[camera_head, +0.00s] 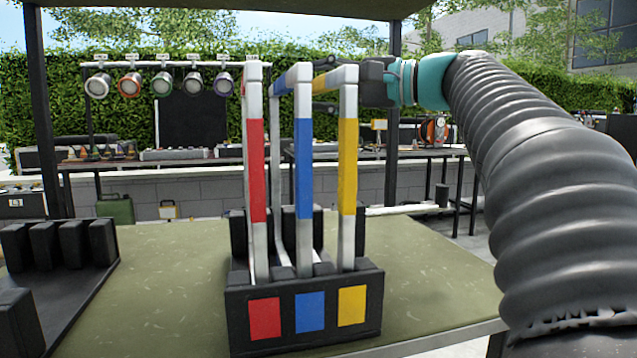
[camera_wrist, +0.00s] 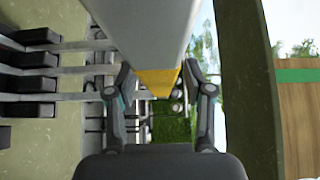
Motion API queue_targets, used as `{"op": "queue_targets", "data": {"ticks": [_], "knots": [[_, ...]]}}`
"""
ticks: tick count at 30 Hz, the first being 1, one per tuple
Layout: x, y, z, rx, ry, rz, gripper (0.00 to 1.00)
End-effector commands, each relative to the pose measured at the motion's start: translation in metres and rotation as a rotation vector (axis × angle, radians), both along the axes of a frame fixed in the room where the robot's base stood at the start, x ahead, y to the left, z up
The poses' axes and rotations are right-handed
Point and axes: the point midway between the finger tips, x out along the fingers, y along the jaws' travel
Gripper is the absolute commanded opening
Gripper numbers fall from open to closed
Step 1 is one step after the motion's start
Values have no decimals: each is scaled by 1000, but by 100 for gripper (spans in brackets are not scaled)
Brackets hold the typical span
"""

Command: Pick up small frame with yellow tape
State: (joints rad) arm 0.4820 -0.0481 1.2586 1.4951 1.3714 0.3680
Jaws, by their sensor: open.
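The small frame with yellow tape (camera_head: 348,150) is white and stands upright in the right slot of a black holder (camera_head: 370,312), above its yellow square. My gripper (camera_head: 324,97) is at the upper part of this frame, reaching in from the right; the frame's front upright hides part of it. In the wrist view, my open gripper (camera_wrist: 157,80) has one finger on each side of a white bar (camera_wrist: 150,35) with yellow tape (camera_wrist: 158,78) at its far end. I cannot tell whether either finger touches it.
A blue-taped frame (camera_head: 303,165) stands close left of the yellow one, with a red-taped frame (camera_head: 257,170) beyond it. A tray of black blocks (camera_head: 75,243) lies at the left of the green table (camera_head: 180,290).

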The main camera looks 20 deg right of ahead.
Motion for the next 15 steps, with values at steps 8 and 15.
{"op": "queue_targets", "data": {"ticks": [8,15], "knots": [[2,3,0,0,0,0,52],[2,3,0,0,0,0,0]]}}
